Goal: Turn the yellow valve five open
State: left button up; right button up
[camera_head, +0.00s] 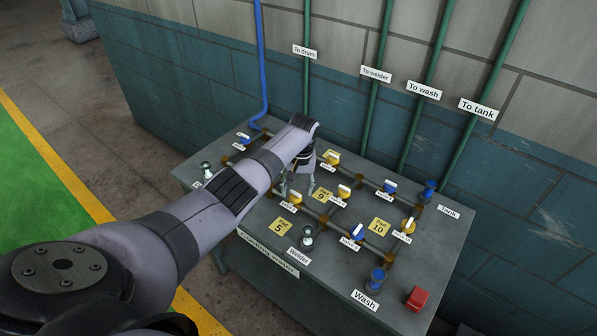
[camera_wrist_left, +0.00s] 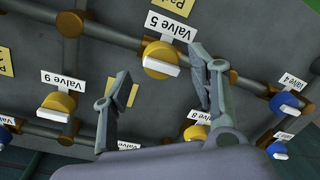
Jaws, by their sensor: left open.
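Yellow valve five (camera_head: 294,198) is on the bench top, near its front left; in the wrist view it shows as a yellow disc with a white bar handle (camera_wrist_left: 161,65), beside its "Valve 5" label (camera_wrist_left: 171,26). The bar looks roughly in line with the pipe it sits on. My left gripper (camera_head: 297,188) is open and points down over the valve. In the wrist view its two fingers stand apart, one on either side of the handle, with nothing between them gripped. I cannot tell how high the fingertips are above the valve. My right gripper is not in view.
Yellow valve nine (camera_wrist_left: 57,106) and valve eight (camera_wrist_left: 196,132) are close by. A blue valve four (camera_wrist_left: 281,104) is at the right of the wrist view. A red box (camera_head: 417,298) is at the bench's right front corner. Green pipes rise along the wall behind.

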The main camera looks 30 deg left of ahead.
aim_at(299, 194)
pick_arm(q)
notch_tip(299, 194, up, 10)
jog(key=shift+w+d, duration=0.2)
jog(key=shift+d, duration=0.1)
dwell(0.5)
